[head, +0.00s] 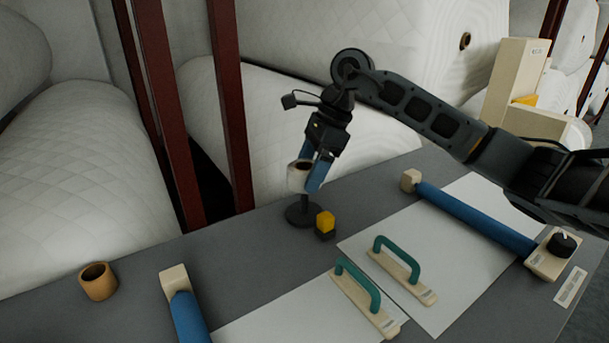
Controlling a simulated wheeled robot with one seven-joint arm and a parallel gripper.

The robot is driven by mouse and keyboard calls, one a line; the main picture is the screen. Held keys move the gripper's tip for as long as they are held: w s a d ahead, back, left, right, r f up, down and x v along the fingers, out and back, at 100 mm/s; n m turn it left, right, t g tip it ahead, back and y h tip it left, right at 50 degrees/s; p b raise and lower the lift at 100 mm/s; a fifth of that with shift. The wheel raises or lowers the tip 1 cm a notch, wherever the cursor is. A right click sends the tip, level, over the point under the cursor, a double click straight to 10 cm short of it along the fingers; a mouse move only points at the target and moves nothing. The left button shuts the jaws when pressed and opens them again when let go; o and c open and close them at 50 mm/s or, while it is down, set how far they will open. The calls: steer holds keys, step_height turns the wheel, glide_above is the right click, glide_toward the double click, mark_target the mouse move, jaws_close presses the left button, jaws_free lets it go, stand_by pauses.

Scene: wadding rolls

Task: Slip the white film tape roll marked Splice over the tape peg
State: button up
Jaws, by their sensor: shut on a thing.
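The white film tape roll (297,178) is in the grip of my gripper (311,176), whose blue fingers are shut on it. Its brown core shows at the top; any Splice marking is too small to read. The tape peg (303,213) has a round dark base and stands on the grey table directly below the roll. A short dark post shows between base and roll. The post's top is hidden, so I cannot tell whether the roll is around it or just above it.
A yellow and black block (325,223) stands close right of the peg base. A tan roll (98,281) sits at the table's left. Two green-handled tools (402,270) (366,297) and a blue roller (475,220) lie to the right. Dark red posts (231,105) stand behind the table.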

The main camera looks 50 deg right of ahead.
mark_target(309, 211)
steer(key=shift+f+b, duration=1)
steer(key=shift+f, duration=1.9)
steer(key=shift+b, duration=0.85)
steer(key=shift+f+b, duration=0.6)
steer(key=shift+b, duration=0.05)
steer(key=o, duration=0.8)
steer(key=shift+p+v, duration=1.35)
steer(key=shift+v, duration=4.1)
